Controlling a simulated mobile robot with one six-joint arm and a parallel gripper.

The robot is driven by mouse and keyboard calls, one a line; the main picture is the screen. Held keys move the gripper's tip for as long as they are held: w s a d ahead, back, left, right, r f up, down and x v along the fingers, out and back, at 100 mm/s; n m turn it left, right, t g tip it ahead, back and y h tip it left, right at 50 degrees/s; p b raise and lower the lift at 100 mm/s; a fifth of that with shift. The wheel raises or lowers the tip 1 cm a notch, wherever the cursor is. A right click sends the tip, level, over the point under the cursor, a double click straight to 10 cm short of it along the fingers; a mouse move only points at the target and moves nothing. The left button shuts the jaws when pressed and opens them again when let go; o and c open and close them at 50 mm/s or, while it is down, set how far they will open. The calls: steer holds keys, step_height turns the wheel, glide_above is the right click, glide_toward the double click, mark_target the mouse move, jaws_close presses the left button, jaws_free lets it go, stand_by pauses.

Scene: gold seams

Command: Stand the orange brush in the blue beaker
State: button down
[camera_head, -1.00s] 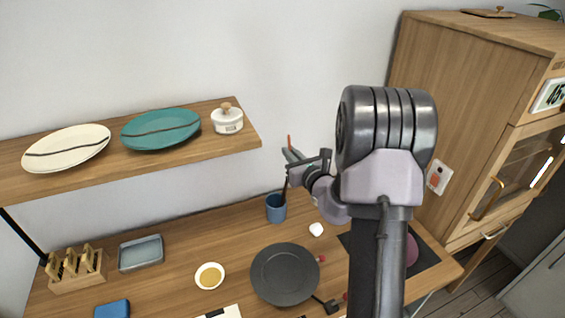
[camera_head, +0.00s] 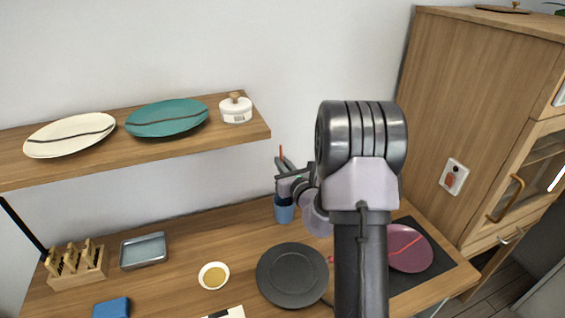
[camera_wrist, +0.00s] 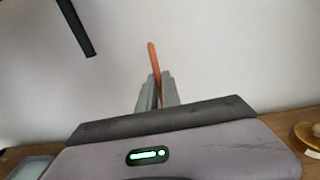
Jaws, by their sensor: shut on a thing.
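The orange brush (camera_wrist: 154,62) is clamped upright between the two fingers of my gripper (camera_wrist: 156,90) in the wrist view. In the head view its orange tip (camera_head: 281,152) sticks up above my gripper (camera_head: 284,172). The blue beaker (camera_head: 284,212) stands on the table directly below my gripper, close to the wall. My gripper and wrist cover the beaker's rim and the brush's lower part, so I cannot tell how deep the brush sits in the beaker.
A dark plate (camera_head: 291,276) and a small yellow-filled bowl (camera_head: 213,276) lie in front of the beaker. A purple plate (camera_head: 408,250) lies on a dark mat to the right. The shelf (camera_head: 243,142) with plates and a white pot (camera_head: 236,108) hangs at upper left.

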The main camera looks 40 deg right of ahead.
step_height(320, 180, down, 7)
steer(key=b, duration=0.5)
steer(key=c, duration=1.5)
jaws_free()
steer(key=p+v, duration=1)
steer(key=v, duration=0.7)
steer(key=shift+s+a, duration=0.1)
steer(key=shift+s, duration=0.05)
